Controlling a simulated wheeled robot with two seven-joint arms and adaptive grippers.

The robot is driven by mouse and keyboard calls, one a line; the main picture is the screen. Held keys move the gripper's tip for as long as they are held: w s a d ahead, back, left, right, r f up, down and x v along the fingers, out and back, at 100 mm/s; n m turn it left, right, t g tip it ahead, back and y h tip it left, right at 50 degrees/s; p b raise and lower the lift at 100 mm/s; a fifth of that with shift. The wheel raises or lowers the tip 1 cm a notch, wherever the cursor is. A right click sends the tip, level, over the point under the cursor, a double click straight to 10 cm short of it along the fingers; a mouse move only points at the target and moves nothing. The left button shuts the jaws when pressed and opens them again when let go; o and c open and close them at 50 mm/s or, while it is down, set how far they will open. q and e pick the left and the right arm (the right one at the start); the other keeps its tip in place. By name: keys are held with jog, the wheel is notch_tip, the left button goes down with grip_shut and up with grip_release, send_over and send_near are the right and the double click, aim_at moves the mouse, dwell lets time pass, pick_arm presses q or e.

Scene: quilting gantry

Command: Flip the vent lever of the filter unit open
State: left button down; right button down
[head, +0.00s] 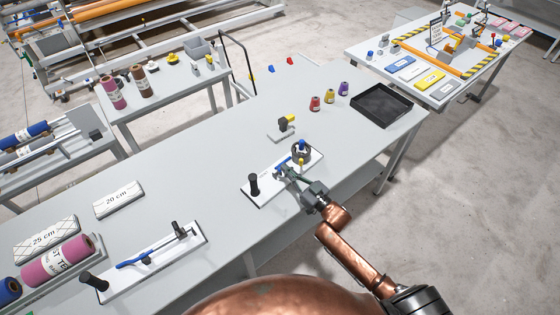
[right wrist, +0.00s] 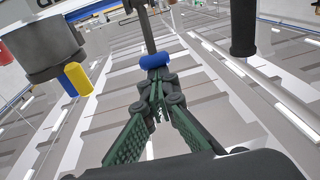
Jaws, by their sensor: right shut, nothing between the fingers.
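The filter unit is a white base plate (head: 262,190) on the grey table, with a black upright handle (head: 253,184) at its left end and a dark round body (head: 300,153) at its right end. A lever with a blue grip (head: 283,162) sits between them. In the right wrist view the blue grip (right wrist: 155,60) is on a dark rod, just ahead of my fingertips. My right gripper (head: 283,172) is shut and empty beside the grip. I cannot tell whether it touches. Its green fingers also show in the wrist view (right wrist: 157,92). My left gripper is not in view.
Blue and yellow knobs (right wrist: 75,78) stick out by the round body. A small grey stand with a yellow piece (head: 287,122) stands behind the unit. Several thread spools and a black tray (head: 381,105) are at right. Another board with a blue bar (head: 150,262) lies front left.

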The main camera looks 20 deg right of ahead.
notch_tip(320, 180, up, 4)
jog(key=w+p, duration=0.1)
jog(key=p, duration=0.3)
jog(key=r+b+v, duration=0.1)
jog(key=v, duration=0.8)
jog(key=shift+s, duration=0.35)
jog(key=shift+f, duration=0.15)
